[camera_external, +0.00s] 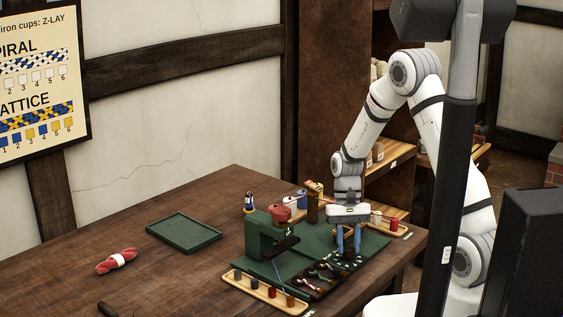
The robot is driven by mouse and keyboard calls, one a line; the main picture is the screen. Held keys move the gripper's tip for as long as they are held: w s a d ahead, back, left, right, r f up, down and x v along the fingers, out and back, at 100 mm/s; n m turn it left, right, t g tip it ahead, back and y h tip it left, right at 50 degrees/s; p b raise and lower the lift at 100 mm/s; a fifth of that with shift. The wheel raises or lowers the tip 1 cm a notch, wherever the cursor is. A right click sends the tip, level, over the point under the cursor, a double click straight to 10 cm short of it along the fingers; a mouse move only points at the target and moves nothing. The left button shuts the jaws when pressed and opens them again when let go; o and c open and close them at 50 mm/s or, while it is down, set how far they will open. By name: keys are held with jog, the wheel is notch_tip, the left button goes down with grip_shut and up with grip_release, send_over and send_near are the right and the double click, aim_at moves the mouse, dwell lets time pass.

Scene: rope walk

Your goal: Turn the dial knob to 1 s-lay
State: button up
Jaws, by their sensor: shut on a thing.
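My gripper (348,254) points straight down over the right part of the green base board (373,246) on the table. Its two blue-grey fingers reach down to the board and are shut on the dial knob. The knob itself is too small and too covered by the fingers to make out, and its setting cannot be read. Small white marks show on the dark surface by the fingertips. A green machine frame (258,238) with a red top part (279,213) stands on the board left of my gripper.
A dark tray (313,288) with several small coloured pieces lies in front of my gripper. Wooden trays with small spools stand at front left (241,283) and at right (399,231). An empty green tray (185,234) and a red skein (113,262) lie left; the table (190,285) between is clear.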

jog(key=shift+c, duration=0.8)
jog(key=shift+n, duration=0.3)
jog(key=n+h, duration=0.1)
jog(key=n, duration=0.2)
jog(key=shift+a+h, duration=0.15)
jog(key=shift+h, duration=0.15)
jog(key=shift+n+t+h+b, duration=0.35)
jog(key=shift+n+t+h, duration=0.25)
jog(key=shift+n, duration=1.4)
jog(key=o, duration=1)
jog(key=shift+c, duration=0.2)
jog(key=shift+a+r, duration=0.1)
